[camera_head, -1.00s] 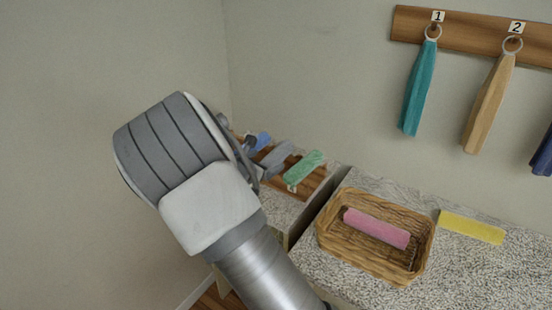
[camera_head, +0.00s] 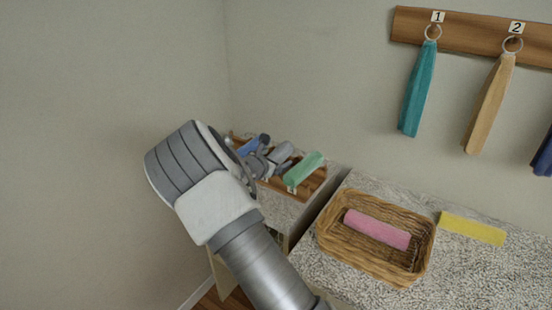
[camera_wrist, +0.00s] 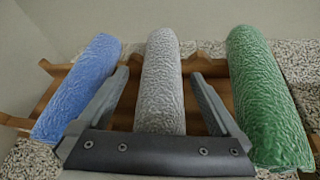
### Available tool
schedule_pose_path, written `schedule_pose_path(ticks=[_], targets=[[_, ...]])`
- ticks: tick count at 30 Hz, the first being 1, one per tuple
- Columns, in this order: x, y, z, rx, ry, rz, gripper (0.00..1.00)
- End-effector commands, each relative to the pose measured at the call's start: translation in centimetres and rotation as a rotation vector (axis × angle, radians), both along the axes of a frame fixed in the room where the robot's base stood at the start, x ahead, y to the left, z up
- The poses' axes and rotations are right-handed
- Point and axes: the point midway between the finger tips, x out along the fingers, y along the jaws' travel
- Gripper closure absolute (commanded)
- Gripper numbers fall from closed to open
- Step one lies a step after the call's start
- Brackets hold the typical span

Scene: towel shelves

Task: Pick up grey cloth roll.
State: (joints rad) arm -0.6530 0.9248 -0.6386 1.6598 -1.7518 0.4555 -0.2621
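The grey cloth roll (camera_wrist: 162,90) lies on a wooden rack between a blue roll (camera_wrist: 80,88) and a green roll (camera_wrist: 266,100) in the wrist view. My gripper (camera_wrist: 160,76) is open, with one finger on each side of the grey roll. Gaps show between the fingers and the roll. In the head view the grey roll (camera_head: 282,153) shows just beyond my gripper, with its near end partly hidden.
The wooden rack (camera_head: 308,187) stands on a speckled counter in the corner by the walls. To the right, a wicker basket (camera_head: 330,243) holds a pink roll (camera_head: 377,229). A yellow cloth (camera_head: 472,228) lies beside it. Towels hang from a numbered wall rail (camera_head: 465,36).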

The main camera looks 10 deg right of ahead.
Motion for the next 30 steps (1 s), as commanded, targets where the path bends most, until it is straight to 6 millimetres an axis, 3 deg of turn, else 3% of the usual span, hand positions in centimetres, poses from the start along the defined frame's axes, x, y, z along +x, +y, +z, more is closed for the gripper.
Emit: schedule_pose_path(ticks=[2, 15, 23, 30], targets=[[0.0, 0.0, 0.0, 0.000, 0.000, 0.000, 0.14], [0.0, 0.0, 0.0, 0.000, 0.000, 0.000, 0.90], [0.0, 0.0, 0.2, 0.001, -0.001, 0.000, 0.90], [0.0, 0.0, 2.6, 0.003, -0.004, 0.000, 0.90]])
